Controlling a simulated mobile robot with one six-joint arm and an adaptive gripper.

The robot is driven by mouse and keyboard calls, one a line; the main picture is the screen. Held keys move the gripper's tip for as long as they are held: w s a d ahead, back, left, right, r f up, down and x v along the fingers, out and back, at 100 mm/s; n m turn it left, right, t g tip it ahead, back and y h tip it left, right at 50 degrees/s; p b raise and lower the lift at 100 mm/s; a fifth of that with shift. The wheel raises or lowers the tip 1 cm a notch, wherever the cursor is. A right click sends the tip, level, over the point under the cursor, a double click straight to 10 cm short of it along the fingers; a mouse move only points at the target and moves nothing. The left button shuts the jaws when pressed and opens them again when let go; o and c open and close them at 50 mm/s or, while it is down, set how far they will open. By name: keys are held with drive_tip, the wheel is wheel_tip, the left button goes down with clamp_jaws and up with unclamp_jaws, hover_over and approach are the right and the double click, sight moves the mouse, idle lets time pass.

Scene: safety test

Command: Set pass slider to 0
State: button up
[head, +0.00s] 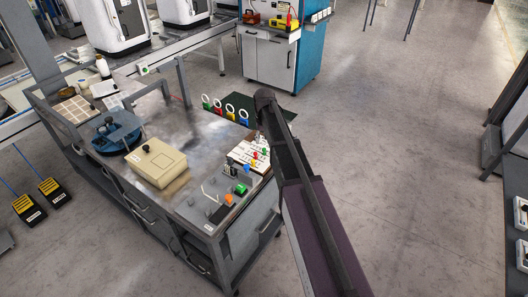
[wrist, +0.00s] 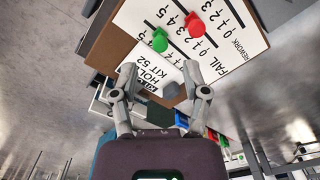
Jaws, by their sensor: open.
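The slider board (wrist: 233,53) fills the top of the wrist view, with printed number scales. A green knob (wrist: 160,40) and a red knob (wrist: 194,24) sit on neighbouring scales. The words FAIL and REWORK are readable; I cannot read a PASS label, so which knob is the pass slider is unclear. My gripper (wrist: 160,72) is open, its fingers apart below the green knob in the picture, with a white HOLD KIT 52 card (wrist: 150,76) showing between them. In the head view the slider board (head: 240,155) is at the bench's right end, and my arm hides most of the gripper.
The metal bench (head: 150,118) also bears a beige box (head: 155,163), a blue round fixture (head: 116,132) and a grey control box with a green button (head: 240,189). Several coloured ring-topped tags (head: 231,112) stand behind the slider board. Open floor lies right of the bench.

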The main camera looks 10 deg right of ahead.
sight(264, 151)
drive_tip(key=shift+f+b, duration=1.95)
drive_tip(key=shift+f, duration=0.3)
clamp_jaws()
